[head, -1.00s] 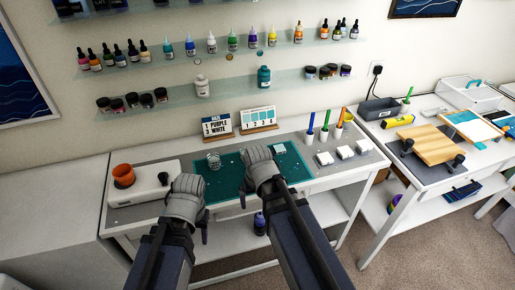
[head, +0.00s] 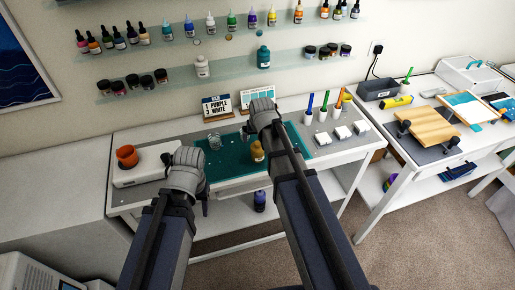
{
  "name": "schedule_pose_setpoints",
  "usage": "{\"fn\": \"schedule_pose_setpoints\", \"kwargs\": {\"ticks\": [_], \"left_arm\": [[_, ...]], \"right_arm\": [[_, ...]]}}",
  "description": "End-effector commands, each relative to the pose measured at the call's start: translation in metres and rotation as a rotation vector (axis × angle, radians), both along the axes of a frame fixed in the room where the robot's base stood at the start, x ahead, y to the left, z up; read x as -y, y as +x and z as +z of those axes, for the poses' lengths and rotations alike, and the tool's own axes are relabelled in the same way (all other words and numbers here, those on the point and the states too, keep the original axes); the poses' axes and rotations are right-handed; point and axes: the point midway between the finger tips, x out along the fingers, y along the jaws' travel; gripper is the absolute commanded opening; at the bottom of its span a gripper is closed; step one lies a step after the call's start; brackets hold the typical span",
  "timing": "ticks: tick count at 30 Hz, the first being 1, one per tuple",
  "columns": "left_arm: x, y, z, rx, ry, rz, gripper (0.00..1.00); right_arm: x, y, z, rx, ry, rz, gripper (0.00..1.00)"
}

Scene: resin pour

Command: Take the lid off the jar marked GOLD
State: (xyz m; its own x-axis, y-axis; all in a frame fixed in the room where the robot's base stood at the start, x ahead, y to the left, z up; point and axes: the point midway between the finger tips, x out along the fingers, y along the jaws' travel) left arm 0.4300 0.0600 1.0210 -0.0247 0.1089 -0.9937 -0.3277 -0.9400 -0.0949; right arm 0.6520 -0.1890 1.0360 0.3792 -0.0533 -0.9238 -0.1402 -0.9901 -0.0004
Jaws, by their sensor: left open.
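Small dark-lidded jars stand on the lower glass shelf, some at the left (head: 147,81) and some at the right (head: 323,51). Their labels are too small to read, so I cannot tell which is marked GOLD. My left gripper (head: 205,205) is open at the table's front edge, right of the white box, and far below the jars. My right gripper (head: 245,134) is over the teal mat, mostly hidden behind its own wrist. An amber-gold bottle (head: 257,152) shows just below it; I cannot tell whether they touch.
The teal mat (head: 222,170) carries a clear cup (head: 214,141). An orange cup (head: 127,155) is on the white box (head: 144,175). Sign cards (head: 217,106) stand behind the mat. White holders with coloured pens (head: 308,117) and white blocks (head: 342,132) are at the right.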

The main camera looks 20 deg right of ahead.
Motion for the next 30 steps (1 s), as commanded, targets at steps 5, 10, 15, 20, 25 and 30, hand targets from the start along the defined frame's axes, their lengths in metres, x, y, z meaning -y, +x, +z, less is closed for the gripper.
{"fn": "schedule_pose_setpoints", "kwargs": {"ticks": [5, 10, 15, 20, 25, 30], "left_arm": [[0.0, 0.0, -0.005, 0.0, 0.0, 0.0, 0.5], [0.0, 0.0, -0.024, 0.0, 0.0, 0.001, 0.5], [0.0, 0.0, -0.044, 0.0, 0.0, 0.002, 0.5], [0.0, 0.0, -0.049, 0.0, 0.0, 0.002, 0.5], [0.0, 0.0, -0.047, 0.0, 0.0, 0.002, 0.5], [0.0, 0.0, -0.047, 0.0, 0.0, 0.002, 0.5]], "right_arm": [[0.0, 0.001, -0.005, 0.0, 0.0, 0.0, 1.0], [0.002, 0.007, -0.024, -0.001, 0.0, 0.0, 1.0], [0.003, 0.014, -0.045, -0.001, 0.0, 0.0, 1.0], [0.004, 0.017, -0.049, -0.001, 0.0, 0.0, 1.0], [0.004, 0.017, -0.047, -0.001, 0.0, 0.0, 1.0], [0.004, 0.017, -0.047, -0.001, 0.0, 0.0, 0.82]]}}
